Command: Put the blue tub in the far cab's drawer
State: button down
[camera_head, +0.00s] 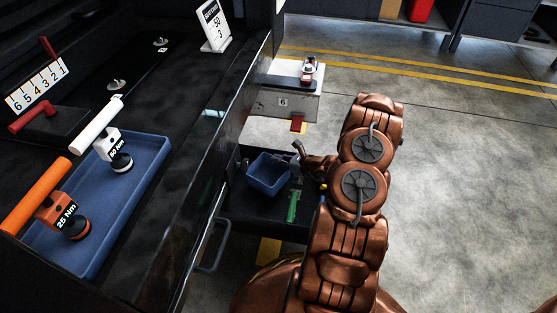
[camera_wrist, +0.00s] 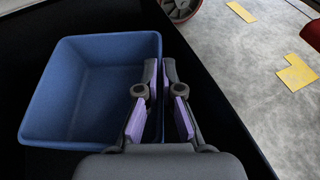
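The blue tub (camera_head: 268,173) is an open, empty box in or just above a dark pulled-out drawer (camera_head: 262,222) beside the long worktop. I cannot tell whether it touches the drawer floor. In the wrist view the tub (camera_wrist: 62,100) fills the left half. My gripper (camera_wrist: 160,68) has one finger inside the tub and one outside its right wall. The fingers are close together and appear closed on that wall. In the head view my gripper (camera_head: 299,156) is at the tub's right side, partly hidden by my wrist.
A blue tray (camera_head: 150,172) with two torque tools lies on the worktop (camera_head: 195,125). A pale surface with a small red-and-white tool (camera_head: 308,70) is beyond. The floor at right is clear.

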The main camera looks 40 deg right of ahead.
jog(key=shift+f, duration=0.6)
jog(key=c, duration=1.3)
grip_release()
jog(key=shift+r, duration=0.15)
jog(key=shift+r, duration=0.35)
jog(key=shift+s+d+r, duration=0.1)
jog(key=shift+s+r, duration=0.1)
jog(key=shift+r, duration=0.05)
jog(key=shift+p+v, duration=1.5)
jog(key=shift+v, duration=4.25)
